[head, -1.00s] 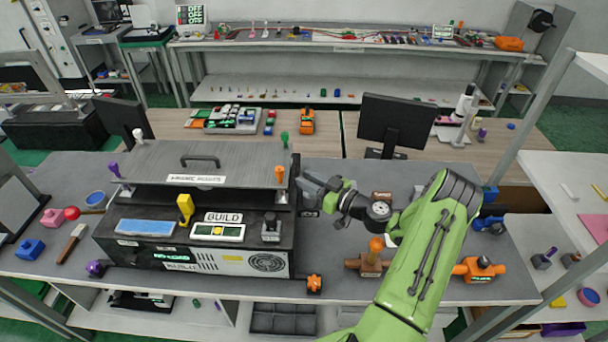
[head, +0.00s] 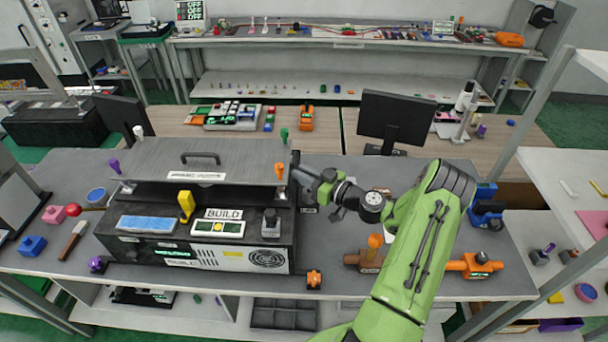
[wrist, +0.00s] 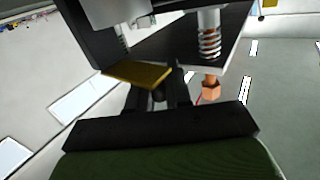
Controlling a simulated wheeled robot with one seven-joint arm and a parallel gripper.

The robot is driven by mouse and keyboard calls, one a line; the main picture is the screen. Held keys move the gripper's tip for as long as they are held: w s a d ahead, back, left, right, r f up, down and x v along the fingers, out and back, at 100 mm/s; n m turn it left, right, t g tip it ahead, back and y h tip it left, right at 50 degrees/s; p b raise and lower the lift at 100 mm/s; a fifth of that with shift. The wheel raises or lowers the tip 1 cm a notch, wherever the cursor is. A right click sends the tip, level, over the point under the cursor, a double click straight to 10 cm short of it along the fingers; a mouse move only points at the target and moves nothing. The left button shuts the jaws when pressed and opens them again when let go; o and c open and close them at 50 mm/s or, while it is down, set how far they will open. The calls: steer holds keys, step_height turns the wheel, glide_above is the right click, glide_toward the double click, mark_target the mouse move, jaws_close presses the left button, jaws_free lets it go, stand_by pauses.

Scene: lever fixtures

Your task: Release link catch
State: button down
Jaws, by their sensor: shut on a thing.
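A dark machine (head: 120,240) with a BUILD label stands on the grey bench under a raised grey lid (head: 240,152) with a handle. An orange-topped post (head: 279,171) is at the lid's right front corner, a green one (head: 284,135) behind it. My gripper (head: 296,168) is at the machine's right side, close beside the orange post. In the wrist view my gripper (wrist: 160,97) is shut at a flat yellow plate (wrist: 140,74), apparently the catch; the exact contact is partly hidden. A spring (wrist: 209,42) with a copper hex end (wrist: 211,88) hangs just right of the fingers.
Orange-handled fixtures (head: 474,265) and a brown block with an orange knob (head: 374,243) lie by my forearm. A monitor (head: 394,120) stands behind. A small orange part (head: 314,279) is at the bench's front edge.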

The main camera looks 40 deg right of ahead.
steer(key=w+r+m+g+p, duration=0.1)
steer(key=m+g, duration=0.1)
steer(key=w+d+m+g+p, duration=0.1)
steer(key=m+g+p, duration=0.1)
steer(key=m, duration=0.1)
steer(key=w+d+r+m+g+y+p, duration=0.1)
steer(key=m+g+p, duration=0.1)
steer(key=shift+w+d+r, duration=0.1)
steer(key=shift+d+r, duration=0.1)
steer(key=shift+r, duration=0.15)
steer(key=m+g+y, duration=0.1)
steer(key=w+d+f+m+g+b, duration=0.1)
steer(key=w+m+g+y+b, duration=0.1)
steer(key=m+g, duration=0.1)
steer(key=shift+w+d+f+y, duration=0.15)
steer(key=shift+d+y, duration=0.15)
steer(key=shift+d+g+b, duration=0.1)
steer(key=shift+g+b, duration=0.2)
steer(key=shift+g, duration=0.1)
stand_by(0.4)
steer(key=c, duration=1.4)
jaws_free()
steer(key=shift+w, duration=0.1)
